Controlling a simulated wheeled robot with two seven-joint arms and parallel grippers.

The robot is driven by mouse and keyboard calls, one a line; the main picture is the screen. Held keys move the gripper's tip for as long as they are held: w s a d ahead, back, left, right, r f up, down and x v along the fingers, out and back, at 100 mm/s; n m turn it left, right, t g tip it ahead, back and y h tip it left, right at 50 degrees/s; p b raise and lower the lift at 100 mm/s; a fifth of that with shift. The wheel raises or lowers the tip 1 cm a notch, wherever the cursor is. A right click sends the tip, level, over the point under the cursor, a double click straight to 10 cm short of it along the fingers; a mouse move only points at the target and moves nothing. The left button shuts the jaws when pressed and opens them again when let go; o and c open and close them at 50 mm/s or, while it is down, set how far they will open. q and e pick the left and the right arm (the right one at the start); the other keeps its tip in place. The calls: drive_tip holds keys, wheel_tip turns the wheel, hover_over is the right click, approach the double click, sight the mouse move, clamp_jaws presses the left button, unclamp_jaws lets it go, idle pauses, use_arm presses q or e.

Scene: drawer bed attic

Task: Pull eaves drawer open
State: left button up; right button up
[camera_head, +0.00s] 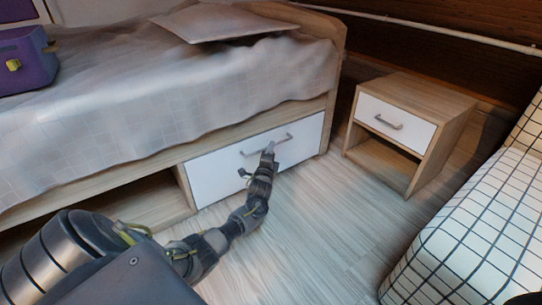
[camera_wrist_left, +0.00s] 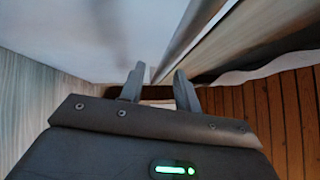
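The white eaves drawer front (camera_head: 222,172) sits under the bed and looks flush with the wooden frame. Its grey bar handle (camera_head: 284,138) runs along the upper middle of the front. My left gripper (camera_head: 268,149) is at the handle and overlaps its middle in the head view. In the left wrist view the two fingers (camera_wrist_left: 159,88) stand apart, close to the pale drawer front (camera_wrist_left: 120,35). I cannot clearly see the handle between them, so contact is unclear. My right gripper is not in view.
A wooden nightstand (camera_head: 450,105) with a small white drawer stands right of the bed. A checked white seat (camera_head: 480,225) fills the lower right. A purple case (camera_head: 28,62) and a cushion (camera_head: 222,22) lie on the bed (camera_head: 130,90). The floor (camera_head: 310,225) before the drawer is clear.

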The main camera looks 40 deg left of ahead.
use_arm(q)
drive_tip(key=shift+w+a+r, duration=0.1)
drive_tip(key=shift+w+a, duration=0.2)
drive_tip(key=shift+w, duration=0.25)
clamp_jaws()
